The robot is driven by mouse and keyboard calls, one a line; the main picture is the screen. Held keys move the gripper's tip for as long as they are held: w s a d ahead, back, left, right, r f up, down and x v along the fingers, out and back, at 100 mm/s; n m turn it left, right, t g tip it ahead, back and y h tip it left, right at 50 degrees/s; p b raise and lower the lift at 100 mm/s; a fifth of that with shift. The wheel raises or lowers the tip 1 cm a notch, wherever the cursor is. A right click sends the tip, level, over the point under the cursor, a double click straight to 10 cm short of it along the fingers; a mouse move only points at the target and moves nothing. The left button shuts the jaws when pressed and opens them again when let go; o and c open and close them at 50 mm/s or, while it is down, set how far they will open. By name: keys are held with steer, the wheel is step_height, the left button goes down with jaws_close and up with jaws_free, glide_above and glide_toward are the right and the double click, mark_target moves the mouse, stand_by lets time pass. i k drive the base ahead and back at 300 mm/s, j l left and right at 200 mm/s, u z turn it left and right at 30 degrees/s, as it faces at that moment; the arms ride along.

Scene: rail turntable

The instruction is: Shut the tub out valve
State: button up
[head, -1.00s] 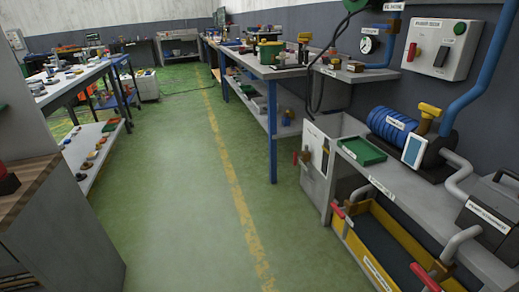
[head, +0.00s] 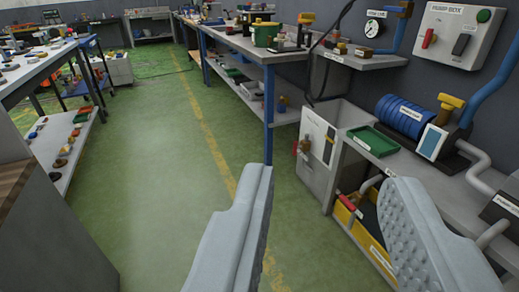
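My gripper (head: 328,178) is open and empty. Its two pale grey fingers stand wide apart in the lower part of the head view. A grey tub-like box (head: 318,185) stands on the floor ahead, beyond the fingers and between them in the picture. A small valve or tap with a reddish-brown handle (head: 303,147) sticks out on its left front, apart from my gripper. A white panel with a dark and yellow lever (head: 328,145) is on its front. The labels are too small to read, so I cannot tell which is the out valve.
A blue pump (head: 405,115) with a yellow handle (head: 451,102) sits on the right bench beside a green tray (head: 373,141). A yellow bin (head: 372,240) with a red handle (head: 347,202) is below. The green floor (head: 150,190) is clear along the aisle.

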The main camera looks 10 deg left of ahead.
mark_target(295, 147)
steer(key=i+j, duration=0.1)
steer(key=i, duration=0.75)
steer(key=i+j+z, duration=0.1)
steer(key=i, duration=0.75)
steer(key=i+j, duration=0.15)
steer(key=i, duration=0.75)
